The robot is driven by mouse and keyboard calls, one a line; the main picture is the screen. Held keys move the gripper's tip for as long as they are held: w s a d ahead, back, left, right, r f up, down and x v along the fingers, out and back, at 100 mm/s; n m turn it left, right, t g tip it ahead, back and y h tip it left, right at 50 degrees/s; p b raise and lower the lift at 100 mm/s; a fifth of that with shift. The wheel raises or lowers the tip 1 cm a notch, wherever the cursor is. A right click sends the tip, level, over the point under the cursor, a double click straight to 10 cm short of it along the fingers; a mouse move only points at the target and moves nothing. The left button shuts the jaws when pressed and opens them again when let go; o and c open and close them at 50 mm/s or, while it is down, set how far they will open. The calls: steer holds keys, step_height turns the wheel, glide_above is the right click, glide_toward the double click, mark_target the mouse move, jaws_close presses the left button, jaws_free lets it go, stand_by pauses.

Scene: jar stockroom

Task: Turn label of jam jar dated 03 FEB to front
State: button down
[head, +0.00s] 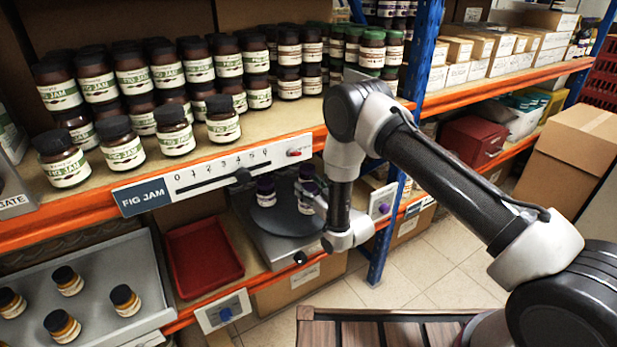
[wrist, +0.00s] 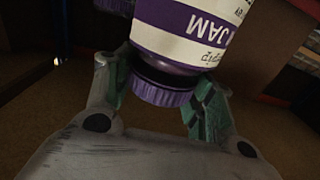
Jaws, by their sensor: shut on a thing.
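A jam jar (wrist: 190,35) with a purple lid fills the upper middle of the wrist view. Its label has a purple band with "JAM", upside down in this view, above white with script. No date is readable. My gripper (wrist: 165,92) is shut on this jar around its lid, one green-padded finger on each side. My arm partly hides the turntable.
The upper shelf above holds rows of fig jam jars (head: 122,145) and a slider strip (head: 222,172) along its orange edge. A red tray (head: 203,258) lies left of the turntable. A blue upright post (head: 393,225) stands close to the right of my gripper.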

steer(key=shift+f, duration=1.9)
steer(key=shift+w+d+r+n+g+y, duration=0.1)
steer(key=shift+d+n+g+y, duration=0.1)
steer(key=shift+n+g+y, duration=0.35)
steer(key=shift+a+n+g+y, duration=0.2)
steer(key=shift+n+g+y, duration=0.65)
steer(key=shift+g+y, duration=0.15)
steer(key=shift+f, duration=0.25)
steer(key=shift+c, duration=2.4)
jaws_free()
steer(key=shift+s+f, duration=0.1)
steer(key=shift+s, duration=0.1)
steer(key=v, duration=1.2)
steer(key=shift+o, duration=0.2)
steer(key=shift+w, duration=0.1)
